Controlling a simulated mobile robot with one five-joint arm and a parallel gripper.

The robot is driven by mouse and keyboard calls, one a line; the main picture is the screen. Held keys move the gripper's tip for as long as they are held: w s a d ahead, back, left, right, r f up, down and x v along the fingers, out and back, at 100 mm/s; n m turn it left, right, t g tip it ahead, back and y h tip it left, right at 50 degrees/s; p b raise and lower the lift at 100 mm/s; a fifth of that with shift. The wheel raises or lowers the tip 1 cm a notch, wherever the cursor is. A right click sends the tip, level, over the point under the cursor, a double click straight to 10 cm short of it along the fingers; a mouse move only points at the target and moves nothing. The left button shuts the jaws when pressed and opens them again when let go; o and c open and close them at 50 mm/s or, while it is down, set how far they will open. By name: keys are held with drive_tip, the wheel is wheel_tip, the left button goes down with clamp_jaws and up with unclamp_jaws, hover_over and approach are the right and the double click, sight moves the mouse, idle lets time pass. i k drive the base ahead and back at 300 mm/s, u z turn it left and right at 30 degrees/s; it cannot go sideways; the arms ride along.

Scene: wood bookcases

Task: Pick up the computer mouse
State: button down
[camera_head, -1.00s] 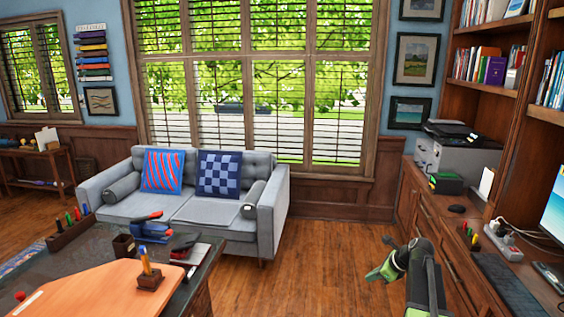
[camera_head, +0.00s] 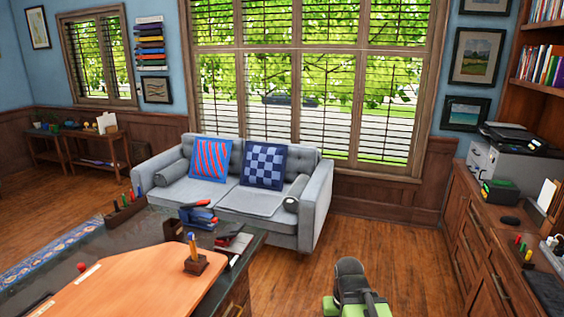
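The computer mouse (camera_head: 510,221) is a small dark shape on the wooden desk (camera_head: 462,200) at the right, in front of the printer. My black and green arm shows at the bottom, right of centre, over the floor and well to the left of the mouse. The fingers of my gripper cannot be seen; they are below the frame or hidden by the arm. Nothing touches the mouse.
A sofa (camera_head: 310,215) is under the window. A table (camera_head: 248,250) stands at the left. Wooden floor (camera_head: 390,250) is clear between table and desk.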

sight(511, 220)
drive_tip(key=z, duration=1.25)
drive_tip(key=i, duration=1.5)
drive_tip(key=u, duration=0.85)
drive_tip(key=i, duration=2.2)
drive_tip(key=u, duration=0.3)
